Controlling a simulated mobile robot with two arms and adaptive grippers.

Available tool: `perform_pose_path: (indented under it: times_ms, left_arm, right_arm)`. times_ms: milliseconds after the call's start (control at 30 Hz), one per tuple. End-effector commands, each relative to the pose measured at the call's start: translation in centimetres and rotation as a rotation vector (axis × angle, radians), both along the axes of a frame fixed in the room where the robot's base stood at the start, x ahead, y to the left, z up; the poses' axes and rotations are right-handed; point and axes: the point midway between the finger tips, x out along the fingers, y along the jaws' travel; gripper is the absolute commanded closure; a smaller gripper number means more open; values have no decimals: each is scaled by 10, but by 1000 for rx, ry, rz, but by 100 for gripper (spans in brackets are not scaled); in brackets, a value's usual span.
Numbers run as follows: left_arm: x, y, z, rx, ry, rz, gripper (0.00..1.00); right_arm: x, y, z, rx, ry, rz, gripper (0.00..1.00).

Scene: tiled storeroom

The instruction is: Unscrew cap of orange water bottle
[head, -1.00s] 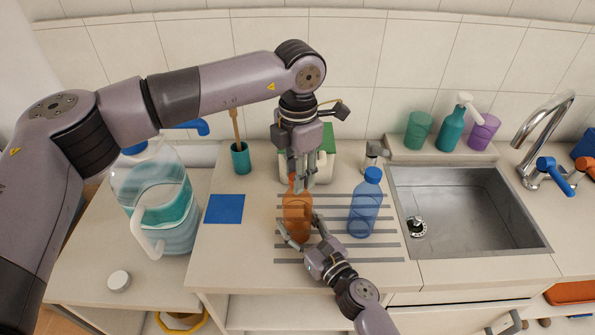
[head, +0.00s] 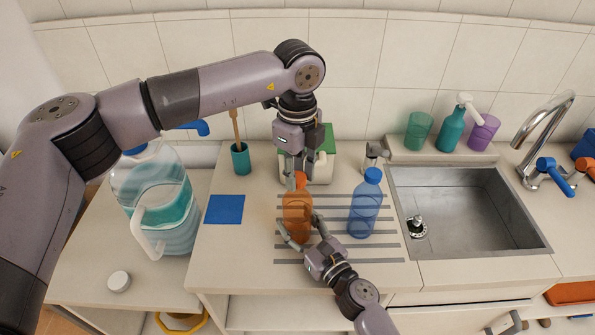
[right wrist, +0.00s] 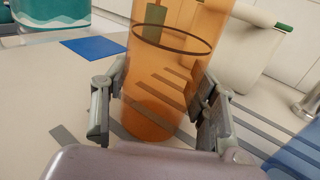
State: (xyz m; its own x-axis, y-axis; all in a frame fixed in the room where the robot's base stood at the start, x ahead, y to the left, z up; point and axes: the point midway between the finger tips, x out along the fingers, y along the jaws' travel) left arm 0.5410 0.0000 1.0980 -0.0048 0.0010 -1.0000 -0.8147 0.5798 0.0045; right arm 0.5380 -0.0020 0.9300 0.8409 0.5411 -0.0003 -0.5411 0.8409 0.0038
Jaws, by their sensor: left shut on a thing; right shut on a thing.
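The orange water bottle (head: 297,212) stands upright on the striped part of the counter; its see-through lower body also shows in the right wrist view (right wrist: 168,75). My right gripper (head: 301,233) is shut around the bottle's lower body from the front, with one finger on each side (right wrist: 160,108). My left gripper (head: 294,181) points down from above and is shut on the orange cap (head: 301,179) at the top of the bottle. Its fingers hide part of the cap, and I cannot tell how far the cap is turned.
A blue bottle (head: 365,205) stands close on the right, before the sink (head: 470,205). A white container with green (head: 322,168) is just behind. A teal cup with a wooden-handled tool (head: 240,158), a blue square (head: 225,209) and a large jug (head: 155,205) are left.

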Motion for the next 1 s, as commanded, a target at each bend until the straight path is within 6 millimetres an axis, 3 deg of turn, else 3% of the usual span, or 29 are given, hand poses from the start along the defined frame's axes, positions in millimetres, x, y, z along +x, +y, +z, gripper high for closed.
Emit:
perform_pose_path:
  times_ms: [200, 1000]
  left_arm:
    - [1, 1, 0, 1, -2, 240, 100]
    - [1, 1, 4, 1, -2, 238, 100]
  right_arm:
    - [0, 0, 0, -1, 1, 0, 100]
    - [0, 0, 0, -1, 1, 0, 100]
